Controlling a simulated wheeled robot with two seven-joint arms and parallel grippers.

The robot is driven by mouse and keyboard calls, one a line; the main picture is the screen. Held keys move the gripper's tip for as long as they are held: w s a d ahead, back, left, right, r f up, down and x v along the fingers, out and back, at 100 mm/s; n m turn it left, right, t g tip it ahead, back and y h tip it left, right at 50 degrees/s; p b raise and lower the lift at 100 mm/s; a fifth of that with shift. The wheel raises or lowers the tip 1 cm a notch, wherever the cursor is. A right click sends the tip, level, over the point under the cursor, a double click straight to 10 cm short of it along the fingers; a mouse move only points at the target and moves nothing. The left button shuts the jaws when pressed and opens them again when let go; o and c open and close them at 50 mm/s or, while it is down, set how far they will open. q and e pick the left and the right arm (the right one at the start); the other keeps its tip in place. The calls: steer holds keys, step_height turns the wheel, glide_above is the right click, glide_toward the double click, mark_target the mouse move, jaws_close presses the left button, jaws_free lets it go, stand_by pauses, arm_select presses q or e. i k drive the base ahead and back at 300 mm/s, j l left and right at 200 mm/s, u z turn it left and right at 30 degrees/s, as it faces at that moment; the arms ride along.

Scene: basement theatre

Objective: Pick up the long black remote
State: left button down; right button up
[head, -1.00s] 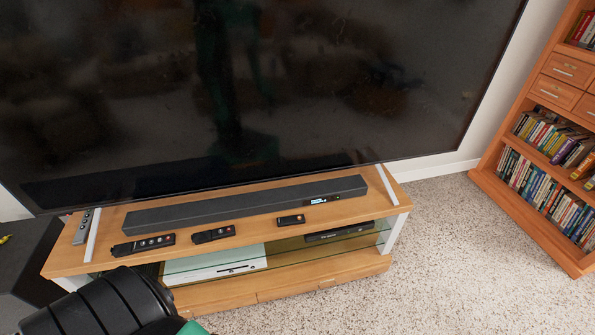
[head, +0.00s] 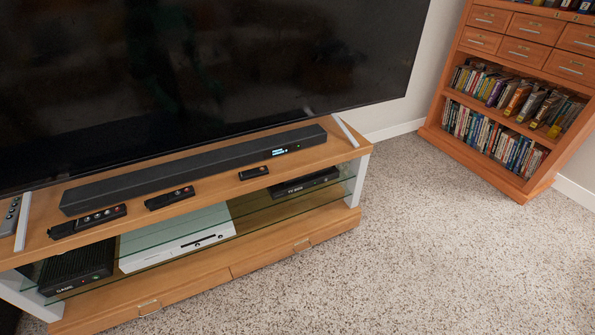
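A long black remote (head: 88,221) lies on the left part of the wooden TV stand's top (head: 215,208), in front of the soundbar. A medium black remote (head: 170,197) lies to its right, and a short black one (head: 254,173) lies further right. A grey remote (head: 10,217) lies at the far left, partly cut off by the picture edge. Neither of my grippers shows in the head view.
A black soundbar (head: 200,169) lies along the stand below a large TV (head: 200,80). A white console (head: 175,237) and a black box (head: 77,270) sit on the glass shelf area. A bookcase (head: 515,90) stands at right. The carpet (head: 400,250) in front is clear.

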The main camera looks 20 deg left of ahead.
mark_target(80, 224)
steer(key=u, duration=2.15)
